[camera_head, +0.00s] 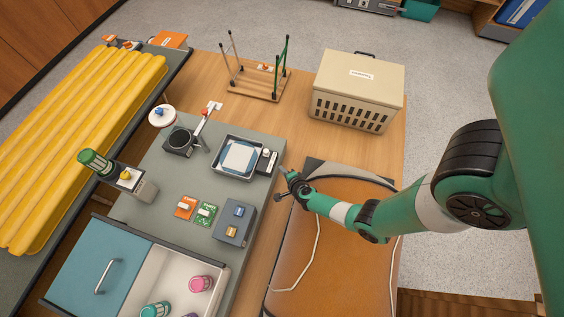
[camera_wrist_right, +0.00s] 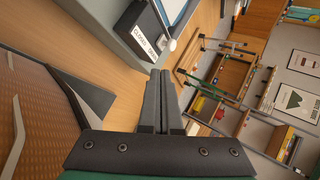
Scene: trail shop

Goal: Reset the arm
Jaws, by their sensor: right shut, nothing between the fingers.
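My green and white right arm (camera_head: 342,212) reaches in from the right side of the head view. Its black gripper (camera_head: 283,182) is above the edge between the grey counter unit and the orange-brown padded surface. In the right wrist view the two fingers (camera_wrist_right: 159,75) lie side by side, shut, with nothing between them. The gripper is just right of the metal tray (camera_head: 259,171) and the small dark box with a white label (camera_head: 267,159), and looks apart from both. My left gripper is not in either view.
A beige slotted crate (camera_head: 358,90) and a small pole rack (camera_head: 257,85) stand on the wooden table behind. The orange padded surface (camera_head: 330,260) lies below the arm. A yellow ribbed pad (camera_head: 85,140) lies at left.

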